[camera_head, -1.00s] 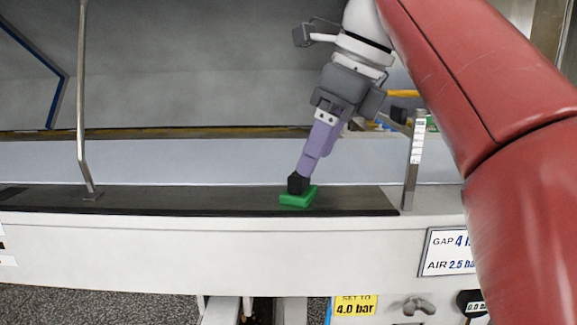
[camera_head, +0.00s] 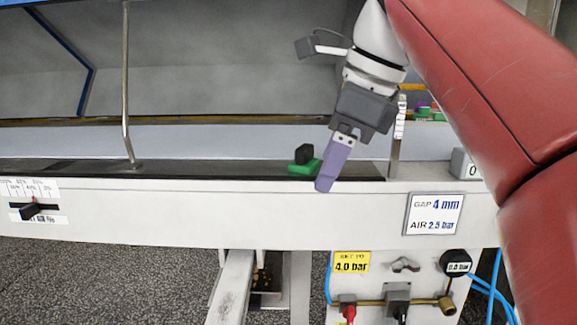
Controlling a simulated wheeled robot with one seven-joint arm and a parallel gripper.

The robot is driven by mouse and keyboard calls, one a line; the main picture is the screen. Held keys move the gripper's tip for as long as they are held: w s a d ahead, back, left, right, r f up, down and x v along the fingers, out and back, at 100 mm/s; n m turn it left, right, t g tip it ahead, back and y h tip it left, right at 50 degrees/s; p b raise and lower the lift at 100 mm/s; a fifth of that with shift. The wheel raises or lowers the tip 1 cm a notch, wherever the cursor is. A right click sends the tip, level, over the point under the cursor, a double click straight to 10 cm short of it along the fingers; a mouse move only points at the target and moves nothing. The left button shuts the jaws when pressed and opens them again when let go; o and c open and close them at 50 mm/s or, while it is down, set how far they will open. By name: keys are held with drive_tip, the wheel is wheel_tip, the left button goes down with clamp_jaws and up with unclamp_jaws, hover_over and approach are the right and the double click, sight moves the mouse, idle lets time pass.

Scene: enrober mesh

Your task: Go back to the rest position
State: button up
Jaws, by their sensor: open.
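My gripper (camera_head: 326,186) has purple fingers that point down, in front of the machine's front edge. It is open and empty. A green block with a black knob (camera_head: 303,165) sits on the dark ledge (camera_head: 220,170), just left of and behind the fingertips. A gap shows between the knob and the fingers. The fingers overlap the right end of the green base in the picture, so I cannot tell how near they are in depth.
A thin metal post (camera_head: 126,90) stands at left, and a bracket (camera_head: 397,135) stands right of the gripper. Below are a slider (camera_head: 33,209), a gap and air label (camera_head: 434,214), a gauge (camera_head: 456,262) and valves (camera_head: 397,298). Small coloured blocks (camera_head: 428,113) lie at back right.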

drive_tip(key=s+d+f+n+t+h, duration=0.1)
drive_tip(key=s+d+f+n, duration=0.2)
drive_tip(key=f+n, duration=0.4)
drive_tip(key=s+d+f+n+t+h, duration=0.1)
drive_tip(key=s+d+f+n, duration=0.2)
drive_tip(key=f, duration=1)
drive_tip(key=s+d+f+n+t+h, duration=0.1)
drive_tip(key=s+d+f+n, duration=0.2)
drive_tip(key=f+n, duration=0.7)
drive_tip(key=shift+s+d+n+h, duration=0.3)
drive_tip(key=shift+s, duration=0.7)
drive_tip(key=shift+o, duration=0.3)
